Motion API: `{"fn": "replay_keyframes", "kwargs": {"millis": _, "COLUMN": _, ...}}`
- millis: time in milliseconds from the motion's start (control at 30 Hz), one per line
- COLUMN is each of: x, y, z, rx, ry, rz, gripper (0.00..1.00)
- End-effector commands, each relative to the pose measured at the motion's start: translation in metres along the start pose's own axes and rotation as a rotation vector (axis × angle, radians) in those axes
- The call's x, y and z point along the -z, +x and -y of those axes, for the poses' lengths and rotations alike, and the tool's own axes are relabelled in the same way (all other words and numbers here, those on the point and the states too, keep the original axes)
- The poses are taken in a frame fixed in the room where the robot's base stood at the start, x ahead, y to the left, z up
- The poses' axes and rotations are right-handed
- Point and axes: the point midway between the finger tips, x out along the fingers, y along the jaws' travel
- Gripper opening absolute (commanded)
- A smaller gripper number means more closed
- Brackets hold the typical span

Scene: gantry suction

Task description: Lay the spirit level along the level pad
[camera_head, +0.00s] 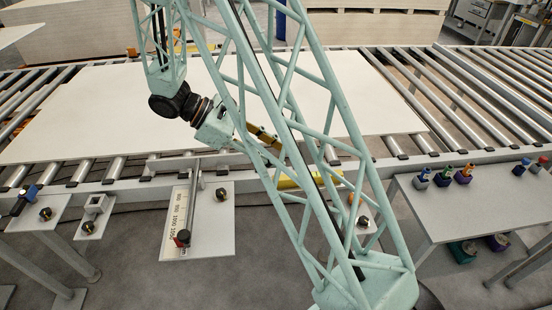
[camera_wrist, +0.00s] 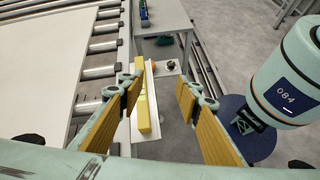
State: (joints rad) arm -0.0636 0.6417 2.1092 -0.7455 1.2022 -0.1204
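The yellow spirit level (camera_wrist: 143,98) lies lengthwise on a pale narrow shelf (camera_wrist: 152,135) beside the conveyor. In the head view the spirit level (camera_head: 301,181) shows partly behind my lattice arm. My gripper (camera_wrist: 163,88) is open, with tan pads on both fingers. In the wrist view the level appears between the fingers, nearer the left one, and seems below them; I see no contact. In the head view my gripper (camera_head: 262,143) is partly covered by my arm, left of and above the level in the picture. I cannot make out which surface is the level pad.
A large pale board (camera_head: 110,100) lies on the conveyor rollers. A plate with a ruler scale (camera_head: 205,235) and black knobs stands at the front edge. A grey table (camera_head: 480,210) at right carries several small coloured items. Grey floor is open below.

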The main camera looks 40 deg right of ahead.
Motion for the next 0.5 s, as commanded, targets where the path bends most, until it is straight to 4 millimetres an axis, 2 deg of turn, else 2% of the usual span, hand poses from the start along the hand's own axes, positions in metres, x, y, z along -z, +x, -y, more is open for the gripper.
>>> {"fn": "replay_keyframes", "kwargs": {"millis": 500, "x": -0.057, "y": -0.038, "z": 0.029, "rx": 0.061, "ry": 0.143, "rz": -0.152, "gripper": 0.31}}
